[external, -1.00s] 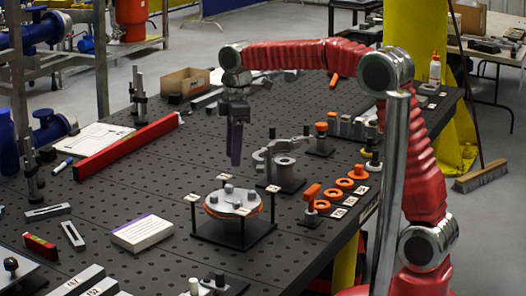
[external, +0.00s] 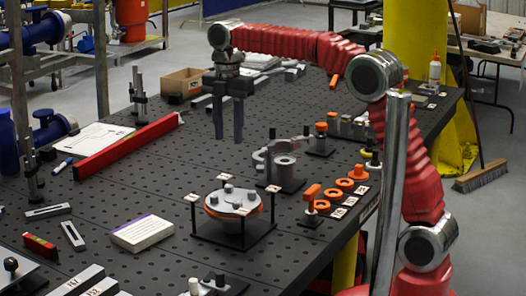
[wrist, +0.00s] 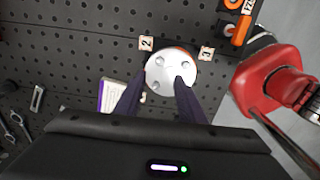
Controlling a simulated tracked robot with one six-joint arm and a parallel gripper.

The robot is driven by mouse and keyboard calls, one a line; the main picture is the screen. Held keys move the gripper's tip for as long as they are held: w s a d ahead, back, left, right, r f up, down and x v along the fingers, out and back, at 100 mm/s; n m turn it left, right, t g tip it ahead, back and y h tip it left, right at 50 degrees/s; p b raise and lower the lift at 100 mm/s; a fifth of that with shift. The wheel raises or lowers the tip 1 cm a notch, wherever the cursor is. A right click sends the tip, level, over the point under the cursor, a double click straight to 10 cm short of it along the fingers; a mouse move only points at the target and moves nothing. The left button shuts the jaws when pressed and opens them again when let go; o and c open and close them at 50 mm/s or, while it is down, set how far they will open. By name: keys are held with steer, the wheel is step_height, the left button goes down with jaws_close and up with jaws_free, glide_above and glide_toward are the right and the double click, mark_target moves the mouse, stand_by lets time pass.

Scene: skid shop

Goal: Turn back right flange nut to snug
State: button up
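The round grey flange (external: 222,209) with an orange band beneath it sits inside a black stand with small numbered cards at its corners. Several nuts or studs stand on its top. One nut (external: 228,188) is at its back; which is the back right one is hard to tell. The flange also shows in the wrist view (wrist: 166,76), partly covered by a fingertip. My gripper (external: 228,138) points down, open and empty, above and behind the flange, clear of it. Its two fingers (wrist: 159,80) show apart in the wrist view.
A grey clamp-like fixture (external: 284,170) stands right of the flange stand. Orange rings (external: 345,183) and other orange parts line the right edge. A white box (external: 141,232) lies to the left, with a long red bar (external: 125,150) behind it.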

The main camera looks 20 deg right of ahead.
mark_target(229, 185)
steer(key=shift+f, duration=0.15)
step_height(229, 185, down, 14)
steer(key=shift+r, duration=0.25)
stand_by(0.3)
steer(key=shift+c, duration=0.2)
jaws_close()
